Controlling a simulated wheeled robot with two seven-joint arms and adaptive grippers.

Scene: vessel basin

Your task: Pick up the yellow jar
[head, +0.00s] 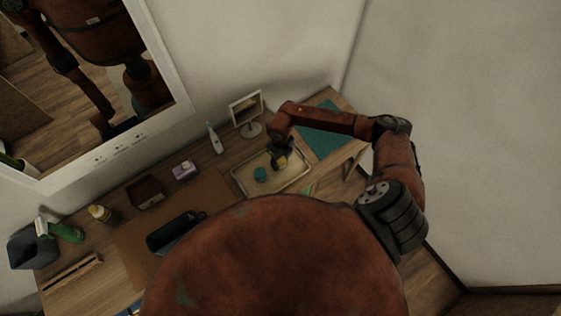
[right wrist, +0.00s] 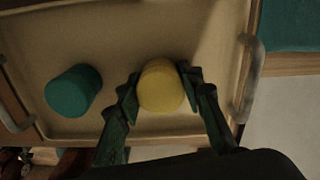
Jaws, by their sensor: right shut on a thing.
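The yellow jar (right wrist: 160,86) is between the two fingers of my right gripper (right wrist: 162,88) in the right wrist view, with a finger against each side. The right gripper is shut on it, over the beige tray (right wrist: 95,128). In the head view my right gripper (head: 281,160) is at the tray (head: 240,184), and only a small yellow patch of the jar shows by the fingers. I cannot tell whether the jar touches the tray floor. A teal jar (right wrist: 73,91) stands in the tray to the left of the yellow one.
A small mirror (head: 246,112) and a white bottle (head: 215,139) stand behind the tray. A teal mat (head: 322,133) lies to its right. A purple-and-white box (head: 184,171), a brown box (head: 146,191) and a dark case (head: 172,233) are to the left. The tray has metal handles.

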